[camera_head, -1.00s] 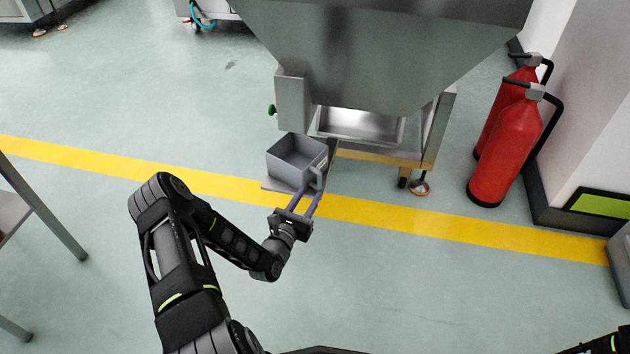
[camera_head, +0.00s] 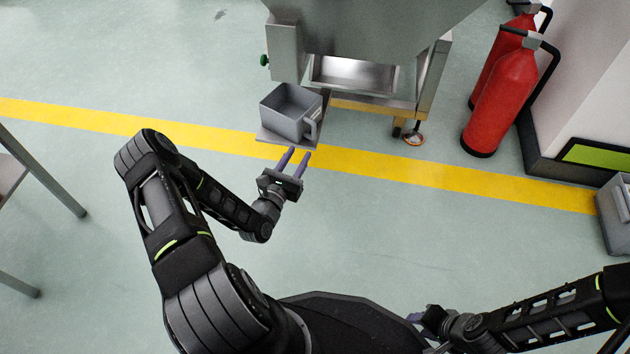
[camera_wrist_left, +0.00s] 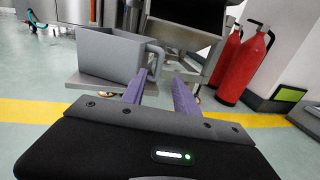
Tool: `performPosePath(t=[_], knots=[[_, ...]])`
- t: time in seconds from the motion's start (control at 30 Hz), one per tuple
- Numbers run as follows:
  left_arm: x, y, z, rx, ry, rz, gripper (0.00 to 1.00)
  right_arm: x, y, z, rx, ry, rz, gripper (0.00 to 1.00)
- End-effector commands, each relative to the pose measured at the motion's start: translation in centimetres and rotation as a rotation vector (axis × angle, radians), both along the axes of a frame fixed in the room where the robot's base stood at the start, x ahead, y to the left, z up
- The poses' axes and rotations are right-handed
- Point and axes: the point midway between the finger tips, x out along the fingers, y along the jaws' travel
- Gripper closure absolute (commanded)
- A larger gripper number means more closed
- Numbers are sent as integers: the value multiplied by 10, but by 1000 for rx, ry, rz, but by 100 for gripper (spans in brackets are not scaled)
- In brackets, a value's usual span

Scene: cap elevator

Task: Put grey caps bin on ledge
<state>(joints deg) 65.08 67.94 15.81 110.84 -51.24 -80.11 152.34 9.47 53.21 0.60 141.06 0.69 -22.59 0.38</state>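The grey caps bin (camera_head: 287,113) stands upright on the small ledge (camera_head: 272,139) at the front of the metal machine, with its handle facing me. The bin also shows in the left wrist view (camera_wrist_left: 108,56), resting on the ledge (camera_wrist_left: 84,82). My left gripper (camera_head: 297,153) is open and empty, just in front of the bin and apart from its handle. Its two purple fingers (camera_wrist_left: 157,88) point towards the handle in the left wrist view. My right gripper (camera_head: 414,317) is at the bottom right; I cannot tell whether its fingers are apart.
The metal machine (camera_head: 367,35) has a chute tray (camera_head: 355,74) right of the bin. Red fire extinguishers (camera_head: 500,95) stand by the wall at right. Another grey bin (camera_head: 617,215) is at the right edge. A table leg (camera_head: 45,175) is at left. The floor between is clear.

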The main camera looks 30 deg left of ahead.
Motion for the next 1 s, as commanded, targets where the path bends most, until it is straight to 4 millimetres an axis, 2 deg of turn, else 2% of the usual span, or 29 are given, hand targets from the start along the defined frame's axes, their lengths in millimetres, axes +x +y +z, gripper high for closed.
performPosePath(t=[0.17, 0.27, 0.37, 0.47, 0.53, 0.67, 0.7, 0.8, 0.9, 1.0], knots=[[3, -7, -2, 30, 21, -13, 64, 0, 0, 0, 0, 0, 0, 64], [8, -26, -9, 118, 83, -51, 64, 0, 0, 0, 0, 0, 0, 64], [13, -60, -22, 286, 192, -133, 64, 0, 0, 0, 0, 0, 0, 64], [11, -108, -41, 538, 328, -282, 64, 0, 0, 0, 0, 0, 0, 64], [1, -147, -56, 754, 416, -430, 64, 0, 0, 0, 0, 0, 0, 64], [-39, -213, -79, 1192, 507, -785, 64, 0, 0, 0, 0, 0, 0, 64], [-56, -231, -85, 1325, 508, -907, 64, 0, 0, 0, 0, 0, 0, 64], [-103, -267, -93, 1628, 451, -1225, 64, 0, 0, 0, 0, 0, 0, 64], [-150, -289, -96, 1860, 325, -1515, 64, 0, 0, 0, 0, 0, 0, 64], [-187, -301, -94, 2005, 180, -1731, 64, 0, 0, 0, 0, 0, 0, 64]])
